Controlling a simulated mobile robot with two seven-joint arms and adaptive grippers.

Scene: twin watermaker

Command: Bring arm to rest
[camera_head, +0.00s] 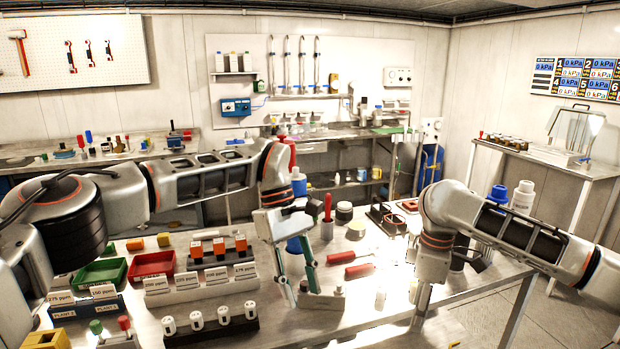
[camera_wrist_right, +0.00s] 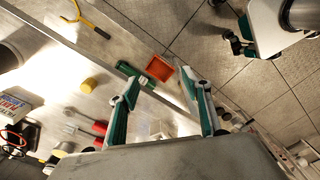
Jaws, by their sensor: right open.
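My left gripper (camera_head: 303,296) hangs fingers-down over the middle of the workbench in the head view. Its two teal fingers are apart with nothing visible between them. My right arm comes in from the right in the head view, with its wrist over the bench's right part; its fingers are not clearly seen there. In the right wrist view my right gripper (camera_wrist_right: 160,76) is open and empty, its teal fingers spread apart.
The workbench (camera_head: 372,308) holds a green tray (camera_head: 101,272), a red tray (camera_head: 151,264), a rack of white cylinders (camera_head: 210,323), red-handled tools (camera_head: 359,271) and white bottles (camera_head: 523,196). A side table (camera_head: 550,165) stands at right. Floor is clear at lower right.

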